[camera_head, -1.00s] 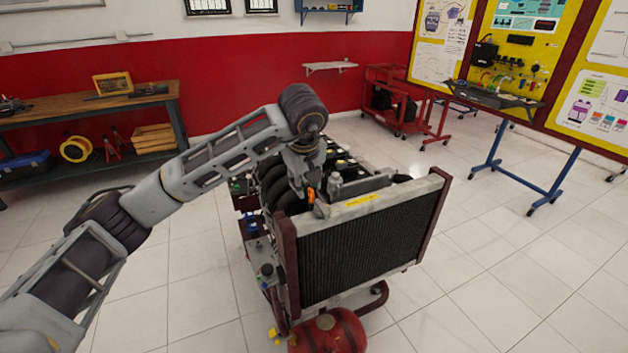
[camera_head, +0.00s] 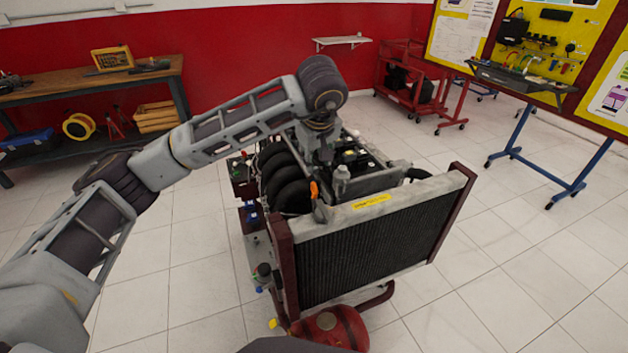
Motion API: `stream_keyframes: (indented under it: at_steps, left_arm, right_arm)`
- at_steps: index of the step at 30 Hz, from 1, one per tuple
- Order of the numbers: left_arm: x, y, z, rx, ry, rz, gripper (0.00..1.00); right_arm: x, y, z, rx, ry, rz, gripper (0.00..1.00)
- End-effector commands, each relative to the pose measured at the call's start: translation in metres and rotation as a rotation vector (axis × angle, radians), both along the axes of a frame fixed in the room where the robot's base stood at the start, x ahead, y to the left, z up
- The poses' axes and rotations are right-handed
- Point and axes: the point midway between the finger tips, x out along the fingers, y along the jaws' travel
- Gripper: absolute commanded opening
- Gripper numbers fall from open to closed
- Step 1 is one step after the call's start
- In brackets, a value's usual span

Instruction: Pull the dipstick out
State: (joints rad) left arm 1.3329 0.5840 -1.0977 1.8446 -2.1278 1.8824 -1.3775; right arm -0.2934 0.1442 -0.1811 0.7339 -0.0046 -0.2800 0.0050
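The engine trainer stands in the middle of the head view, with a large black radiator (camera_head: 380,245) at its front. A small orange piece (camera_head: 314,190), which looks like the dipstick's handle, stands up behind the radiator's top edge, beside the dark curved intake pipes (camera_head: 288,185). My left arm reaches in from the left over the engine. My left gripper (camera_head: 322,158) points down just behind and above the orange piece and looks apart from it. Its fingers are small and dark against the engine, so their opening is unclear. My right gripper is out of view.
A red round tank (camera_head: 330,328) sits low at the trainer's front. A wooden workbench (camera_head: 60,90) stands at the back left, a red cart (camera_head: 410,90) at the back right. A yellow display board (camera_head: 545,45) stands at the right. The tiled floor around the trainer is clear.

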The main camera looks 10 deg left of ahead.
Motion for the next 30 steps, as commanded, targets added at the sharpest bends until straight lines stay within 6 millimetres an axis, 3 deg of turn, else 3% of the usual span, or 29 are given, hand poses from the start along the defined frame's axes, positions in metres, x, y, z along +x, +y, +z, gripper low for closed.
stream_keyframes:
  at_steps: [11, 30]
  left_arm:
    - [0.004, 0.002, -0.010, 0.000, 0.003, 0.002, 0.33]
    - [0.035, 0.011, -0.081, 0.000, 0.003, 0.002, 0.33]
  right_arm:
    - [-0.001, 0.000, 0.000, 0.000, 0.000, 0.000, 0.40]
    - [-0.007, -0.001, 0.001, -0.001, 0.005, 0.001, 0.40]
